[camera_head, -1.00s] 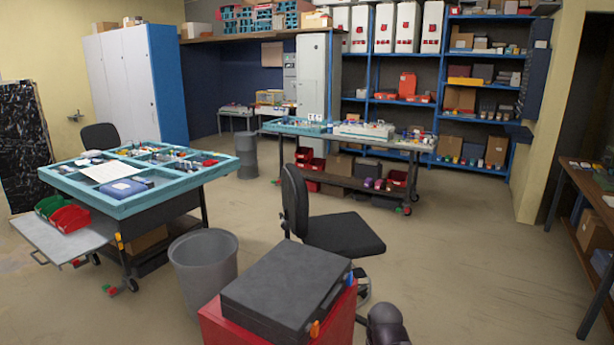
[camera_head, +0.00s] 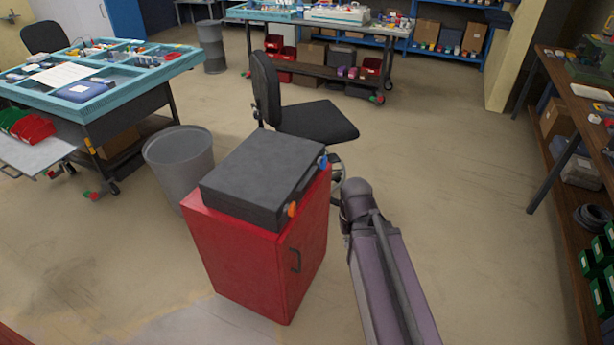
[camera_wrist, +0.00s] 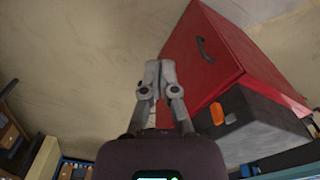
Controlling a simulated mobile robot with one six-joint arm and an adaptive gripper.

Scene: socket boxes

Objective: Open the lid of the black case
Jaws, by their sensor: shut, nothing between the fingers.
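The black case (camera_head: 262,178) lies flat with its lid down on top of a red cabinet (camera_head: 240,255). An orange latch (camera_head: 292,209) and a blue latch (camera_head: 323,161) sit on its right side. In the wrist view, which looks upside down, the case (camera_wrist: 262,125) is at the lower right with the orange latch (camera_wrist: 216,114) showing. My gripper (camera_wrist: 160,68) is shut and empty, apart from the case and to the left of it there.
A grey bin (camera_head: 180,165) stands left of the cabinet. An office chair (camera_head: 315,122) stands just behind it. A workbench (camera_head: 570,90) runs along the right. The floor between cabinet and bench is open. The cabinet door has a dark handle (camera_head: 295,260).

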